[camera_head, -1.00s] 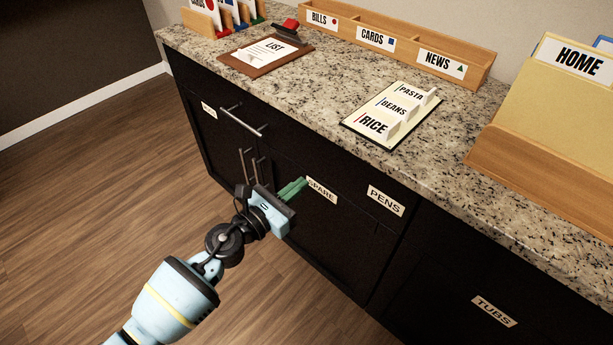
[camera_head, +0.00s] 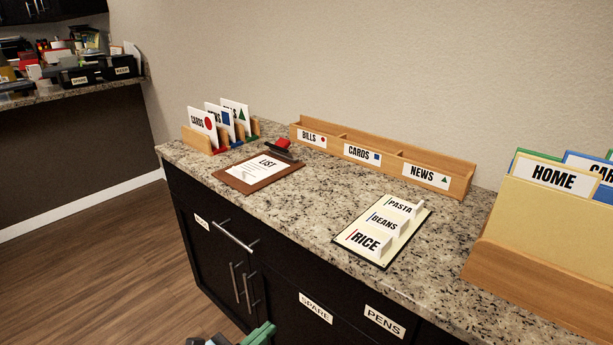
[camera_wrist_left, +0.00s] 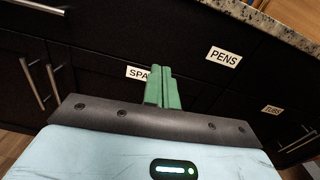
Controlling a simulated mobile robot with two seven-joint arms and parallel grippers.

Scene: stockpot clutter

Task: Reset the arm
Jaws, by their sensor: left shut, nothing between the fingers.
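The fingers point at the cabinet front and partly cover the SPARE label (camera_wrist_left: 137,73). The rest of the left arm is almost all out of the head view. My right gripper is in neither view.
The granite counter (camera_head: 310,215) holds a clipboard (camera_head: 258,171), a card board (camera_head: 382,231), a three-part wooden rack (camera_head: 385,155), upright cards (camera_head: 203,128) and a folder box (camera_head: 540,285). Bar handles (camera_head: 236,237) stick out from the cabinet. Floor (camera_head: 110,260) is clear at left.

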